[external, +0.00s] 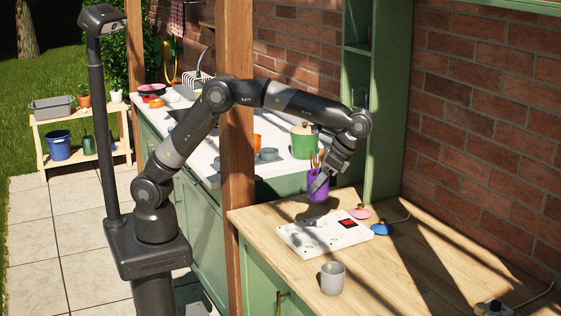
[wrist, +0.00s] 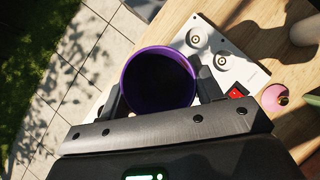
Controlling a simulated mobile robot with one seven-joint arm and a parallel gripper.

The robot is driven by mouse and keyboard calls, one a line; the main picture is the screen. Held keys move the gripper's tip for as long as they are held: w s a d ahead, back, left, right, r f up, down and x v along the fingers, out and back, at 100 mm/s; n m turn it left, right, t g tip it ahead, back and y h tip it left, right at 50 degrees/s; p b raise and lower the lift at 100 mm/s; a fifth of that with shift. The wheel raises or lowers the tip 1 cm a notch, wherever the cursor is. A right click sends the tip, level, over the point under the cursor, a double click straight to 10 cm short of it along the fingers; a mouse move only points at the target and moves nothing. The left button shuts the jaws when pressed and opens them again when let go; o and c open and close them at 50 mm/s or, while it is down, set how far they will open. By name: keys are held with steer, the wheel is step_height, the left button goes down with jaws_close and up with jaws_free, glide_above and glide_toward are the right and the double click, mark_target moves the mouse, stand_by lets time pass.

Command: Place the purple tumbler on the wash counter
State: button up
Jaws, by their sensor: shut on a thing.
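The purple tumbler (external: 318,188) is held upright in the air near the left back edge of the wooden worktop. My gripper (external: 322,178) is shut on it, and its lower part is clear of the fingers. In the wrist view the tumbler's open rim (wrist: 136,58) faces the camera between the two fingers of my gripper (wrist: 160,95); its inside is dark. The white counter (external: 205,160), which looks like the wash counter, runs behind the wooden post. The post and my arm hide part of it.
The white counter bears a green pot (external: 304,142), grey bowls (external: 268,154) and orange items. A wooden post (external: 238,150) stands in front of it. The wooden worktop (external: 400,270) holds a white panel (external: 322,232), a grey cup (external: 333,277) and pink and blue pieces.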

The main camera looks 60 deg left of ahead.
steer(key=w+d+f+n+t+h, duration=0.2)
steer(key=d+f+n+t+h, duration=0.25)
steer(key=d+n, duration=0.85)
steer(key=w+d+f+n+t+h, duration=0.3)
steer(key=d+n+h, duration=0.4)
steer(key=n, duration=1)
steer(key=shift+y, duration=0.65)
steer(key=w+f, duration=0.2)
steer(key=w, duration=0.1)
steer(key=w+a+f, duration=0.1)
steer(key=w+f, duration=0.2)
steer(key=w+a+f, duration=0.1)
steer(key=w+f, duration=0.1)
steer(key=w, duration=0.1)
steer(key=shift+w+f, duration=0.25)
steer(key=shift+w, duration=0.05)
steer(key=shift+w+a+f, duration=0.1)
steer(key=shift+w+f, duration=0.05)
steer(key=shift+f, duration=1.95)
steer(key=shift+f, duration=0.1)
steer(key=o, duration=1)
steer(key=shift+c, duration=0.2)
